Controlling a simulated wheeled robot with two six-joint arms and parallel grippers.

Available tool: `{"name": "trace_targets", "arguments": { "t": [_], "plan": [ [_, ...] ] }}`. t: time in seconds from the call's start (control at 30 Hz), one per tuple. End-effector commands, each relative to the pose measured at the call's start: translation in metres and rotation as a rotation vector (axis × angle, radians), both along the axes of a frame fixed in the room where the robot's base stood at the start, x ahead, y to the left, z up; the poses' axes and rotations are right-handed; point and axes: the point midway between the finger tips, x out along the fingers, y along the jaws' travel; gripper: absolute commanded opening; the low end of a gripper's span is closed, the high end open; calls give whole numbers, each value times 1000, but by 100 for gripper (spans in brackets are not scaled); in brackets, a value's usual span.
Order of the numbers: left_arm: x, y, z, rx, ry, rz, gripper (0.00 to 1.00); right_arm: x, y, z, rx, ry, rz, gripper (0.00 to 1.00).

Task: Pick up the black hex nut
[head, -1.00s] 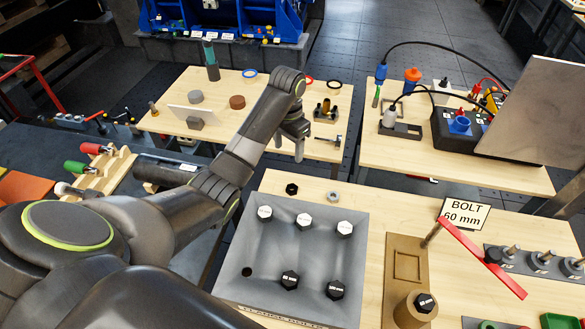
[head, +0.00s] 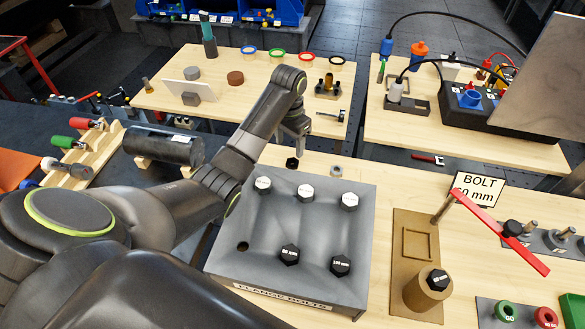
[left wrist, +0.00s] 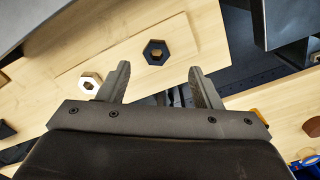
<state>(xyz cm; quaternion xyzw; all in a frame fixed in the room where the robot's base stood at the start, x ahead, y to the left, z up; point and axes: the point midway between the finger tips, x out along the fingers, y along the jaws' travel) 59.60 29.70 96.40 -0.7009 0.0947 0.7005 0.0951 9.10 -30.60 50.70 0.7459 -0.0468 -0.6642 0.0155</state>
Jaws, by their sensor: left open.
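The black hex nut (head: 292,163) lies on the light wooden table just behind the grey flange plate. My left gripper (head: 297,152) points down close to the nut in the head view. In the left wrist view my left gripper (left wrist: 158,68) is open and empty, with the nut ahead of the gap between its fingertips. A silver hex nut (head: 336,171) lies to the right of the black one and also shows in the left wrist view (left wrist: 83,80). My right gripper is not in view.
The grey flange plate (head: 225,270) holds several bolts with white or black heads. A brown fixture (head: 416,225) and a "BOLT 60 mm" sign (head: 479,190) stand to its right. Other tables with parts lie behind, across a dark floor gap.

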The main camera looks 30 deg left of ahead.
Motion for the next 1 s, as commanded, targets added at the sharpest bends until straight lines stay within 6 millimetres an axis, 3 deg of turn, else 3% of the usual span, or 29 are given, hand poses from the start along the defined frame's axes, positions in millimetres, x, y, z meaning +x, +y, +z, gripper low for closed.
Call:
{"name": "trace_targets", "arguments": {
  "t": [0.33, 0.63, 0.93, 1.0],
  "plan": [
    [1, -3, -26, -1, 4, 0, 59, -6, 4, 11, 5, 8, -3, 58],
    [3, -7, -64, 0, 2, -1, 59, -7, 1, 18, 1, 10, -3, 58],
    [4, -7, -69, 0, 0, -1, 59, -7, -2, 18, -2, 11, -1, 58],
    [4, -7, -69, 0, 0, -1, 51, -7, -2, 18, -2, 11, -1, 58]
  ]
}}
